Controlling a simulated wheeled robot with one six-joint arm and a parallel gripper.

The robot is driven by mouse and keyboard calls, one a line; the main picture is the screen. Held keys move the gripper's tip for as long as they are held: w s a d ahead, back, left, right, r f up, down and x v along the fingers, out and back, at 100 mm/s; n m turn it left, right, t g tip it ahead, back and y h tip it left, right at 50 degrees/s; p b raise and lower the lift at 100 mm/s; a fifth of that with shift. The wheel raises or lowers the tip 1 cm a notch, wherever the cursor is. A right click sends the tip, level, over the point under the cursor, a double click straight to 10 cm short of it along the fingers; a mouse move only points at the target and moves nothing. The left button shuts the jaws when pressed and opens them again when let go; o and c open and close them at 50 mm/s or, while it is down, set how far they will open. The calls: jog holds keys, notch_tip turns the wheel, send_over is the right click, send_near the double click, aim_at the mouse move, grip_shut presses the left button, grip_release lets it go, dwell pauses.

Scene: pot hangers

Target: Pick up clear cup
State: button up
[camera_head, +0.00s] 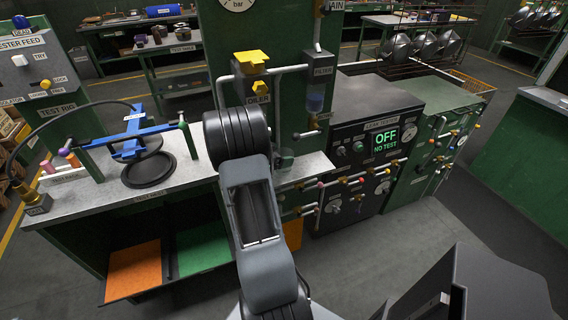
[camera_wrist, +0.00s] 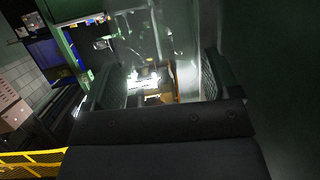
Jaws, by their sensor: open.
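A small clear, greenish cup-like thing (camera_head: 285,160) shows on the bench just right of my arm's black wrist in the head view; it is partly hidden and I cannot be sure it is the clear cup. A bluish clear bowl (camera_head: 315,102) hangs under the filter on the green panel. My gripper (camera_wrist: 158,85) is open in the wrist view, with one dark finger on each side. Between and beyond the fingers are bright glare and glassy shapes, too unclear to name. In the head view my arm hides the gripper.
The green panel (camera_head: 290,25) carries the yellow-topped oiler (camera_head: 252,62) and pipes above the bench (camera_head: 190,178). A blue clamp frame (camera_head: 133,135) stands over a black disc at left. A black test box (camera_head: 375,140) with valves stands right.

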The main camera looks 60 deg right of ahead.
jog(key=shift+s+d, duration=0.1)
jog(key=shift+d, duration=0.15)
jog(key=c, duration=0.6)
jog(key=shift+o, duration=0.2)
